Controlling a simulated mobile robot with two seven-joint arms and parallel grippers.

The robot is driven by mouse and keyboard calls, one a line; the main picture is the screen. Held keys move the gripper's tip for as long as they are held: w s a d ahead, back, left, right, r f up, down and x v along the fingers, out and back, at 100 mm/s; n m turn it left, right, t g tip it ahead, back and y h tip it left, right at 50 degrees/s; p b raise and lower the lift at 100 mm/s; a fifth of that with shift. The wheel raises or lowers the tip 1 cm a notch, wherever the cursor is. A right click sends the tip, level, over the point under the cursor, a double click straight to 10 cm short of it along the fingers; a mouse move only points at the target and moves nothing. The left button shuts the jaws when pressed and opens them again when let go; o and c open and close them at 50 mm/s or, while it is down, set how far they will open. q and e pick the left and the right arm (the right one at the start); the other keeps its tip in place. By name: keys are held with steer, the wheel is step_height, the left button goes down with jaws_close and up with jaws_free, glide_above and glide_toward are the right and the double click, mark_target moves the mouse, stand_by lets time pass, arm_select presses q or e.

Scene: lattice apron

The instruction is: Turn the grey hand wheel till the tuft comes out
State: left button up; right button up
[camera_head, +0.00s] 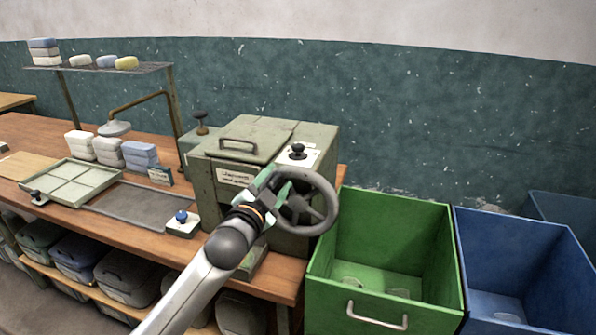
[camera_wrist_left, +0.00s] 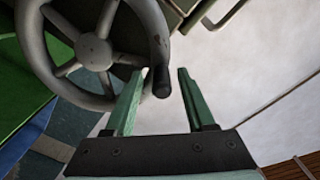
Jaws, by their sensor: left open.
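The grey hand wheel (camera_head: 331,199) is on the front right of a green-grey machine (camera_head: 225,172). My left gripper (camera_head: 272,184) is at the wheel's upper left rim and hides part of it. In the left wrist view the spoked wheel (camera_wrist_left: 93,50) fills the upper left. Its dark handle (camera_wrist_left: 161,82) lies between the two green fingers of my left gripper (camera_wrist_left: 159,73), which is open, with a gap visible on the right. I cannot tell whether the left finger touches the handle. No tuft shows. My right gripper is not in view.
A green bin (camera_head: 385,240) and a blue bin (camera_head: 525,262) stand right of the machine. On the wooden bench (camera_head: 130,225) are a pale green tray (camera_head: 72,186), stacked blocks (camera_head: 108,151) and a blue-knobbed box (camera_head: 182,224). A shelf (camera_head: 100,69) stands behind.

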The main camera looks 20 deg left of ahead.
arm_select(q)
steer(key=shift+s+a, duration=0.15)
steer(key=shift+s, duration=3.85)
steer(key=s+d+f+n+g+h, duration=0.1)
steer(key=s+f+g, duration=0.15)
steer(key=f, duration=0.75)
steer(key=s+d+f+n+g, duration=0.2)
steer(key=s+f, duration=0.2)
steer(key=f, duration=0.5)
steer(key=s+d+f+n+g, duration=0.3)
steer(key=s+f+n+g, duration=0.1)
steer(key=s+f, duration=1.3)
steer(key=shift+s+d+f+h, duration=0.15)
steer(key=shift+s+f+h, duration=0.25)
steer(key=shift+s, duration=0.5)
